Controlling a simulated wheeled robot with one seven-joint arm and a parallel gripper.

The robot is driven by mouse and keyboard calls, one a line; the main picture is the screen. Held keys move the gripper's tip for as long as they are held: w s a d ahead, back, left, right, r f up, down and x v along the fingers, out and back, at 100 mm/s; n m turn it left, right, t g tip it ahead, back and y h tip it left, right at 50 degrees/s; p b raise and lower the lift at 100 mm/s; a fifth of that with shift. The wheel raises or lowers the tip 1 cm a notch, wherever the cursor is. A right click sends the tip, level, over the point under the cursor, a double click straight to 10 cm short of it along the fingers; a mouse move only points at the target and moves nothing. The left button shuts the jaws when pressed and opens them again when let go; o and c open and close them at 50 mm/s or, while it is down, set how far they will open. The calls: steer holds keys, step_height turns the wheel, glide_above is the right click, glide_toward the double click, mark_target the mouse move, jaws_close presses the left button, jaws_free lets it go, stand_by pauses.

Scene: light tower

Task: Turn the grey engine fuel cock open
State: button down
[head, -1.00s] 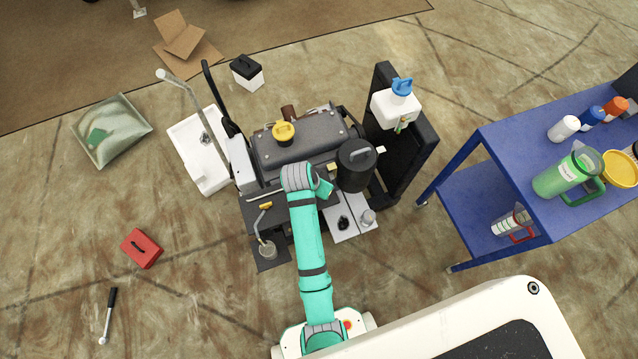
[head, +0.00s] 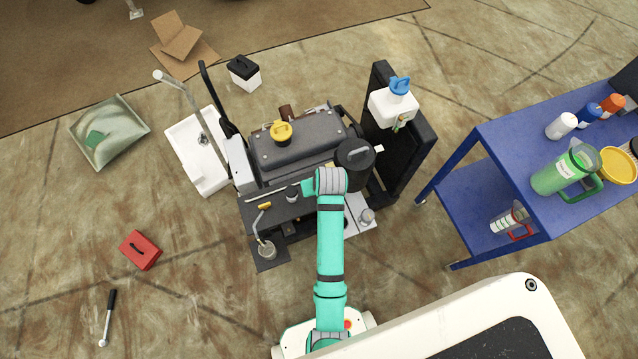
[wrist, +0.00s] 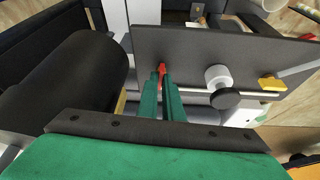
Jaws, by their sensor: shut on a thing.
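In the wrist view my gripper (wrist: 162,84) has its two green fingers close together at the dark grey panel (wrist: 205,48). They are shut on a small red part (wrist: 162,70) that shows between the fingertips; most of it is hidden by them. I cannot make out a separate grey cock, or how far any lever is turned.
A yellow-tipped lever (wrist: 270,82) is further right along the panel. The black cylinder (wrist: 85,75) stands close on the left. A white tank with a blue cap (head: 395,105) is at the back right. A blue cart (head: 490,175) stands right. The floor left is mostly open.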

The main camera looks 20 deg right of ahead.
steer(key=shift+n+y, duration=0.3)
steer(key=shift+n, duration=0.2)
steer(key=c, duration=1.9)
jaws_free()
steer(key=v, duration=1)
steer(key=shift+s+r, duration=0.15)
steer(key=shift+r, duration=0.25)
steer(key=shift+f, duration=0.1)
